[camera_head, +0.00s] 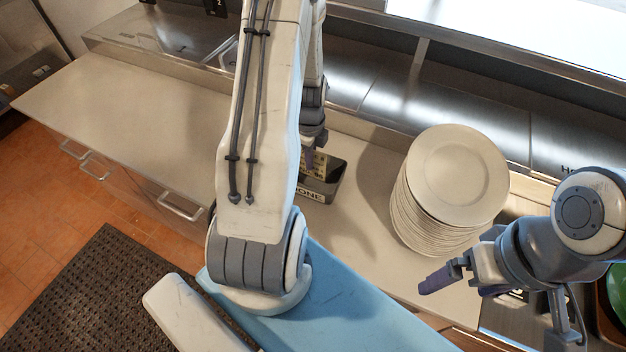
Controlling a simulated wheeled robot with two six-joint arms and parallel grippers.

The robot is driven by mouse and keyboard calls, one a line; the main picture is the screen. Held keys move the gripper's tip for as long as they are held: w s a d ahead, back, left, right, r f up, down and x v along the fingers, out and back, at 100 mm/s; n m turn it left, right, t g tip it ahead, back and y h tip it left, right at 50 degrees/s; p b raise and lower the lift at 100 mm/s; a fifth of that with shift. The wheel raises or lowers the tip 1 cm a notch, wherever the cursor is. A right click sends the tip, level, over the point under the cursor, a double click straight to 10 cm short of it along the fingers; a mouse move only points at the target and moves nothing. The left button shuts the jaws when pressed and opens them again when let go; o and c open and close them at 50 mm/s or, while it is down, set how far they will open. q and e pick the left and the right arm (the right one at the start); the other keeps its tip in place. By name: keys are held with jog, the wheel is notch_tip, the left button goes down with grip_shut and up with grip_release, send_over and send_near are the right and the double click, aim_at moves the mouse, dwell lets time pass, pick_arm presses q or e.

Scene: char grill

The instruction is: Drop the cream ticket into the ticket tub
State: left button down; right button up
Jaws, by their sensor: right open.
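The ticket tub (320,192) is a small dark grey box with white lettering that appears to read "DONE". It stands on the counter just behind my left arm, which hides its left part. A cream ticket with dark marks (319,161) shows at the tub's opening. My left gripper (308,160) points down over the tub, right beside the ticket. Its fingertips are mostly hidden by the arm, so I cannot tell whether it grips the ticket. My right gripper (446,282) is open and empty at the counter's front edge, below the plates.
A tall stack of cream plates (455,175) stands to the right of the tub. The counter (140,115) is clear on the left. A steel rail and panels (480,110) run along the back. A dark mat (95,290) lies on the tiled floor. A green round thing (618,290) is at the right edge.

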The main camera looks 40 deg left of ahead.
pick_arm(q)
jog(key=c, duration=1)
grip_release()
jog(key=shift+r, duration=0.1)
notch_tip(320, 180, up, 10)
jog(key=shift+r+b, duration=0.2)
jog(key=shift+b, duration=0.7)
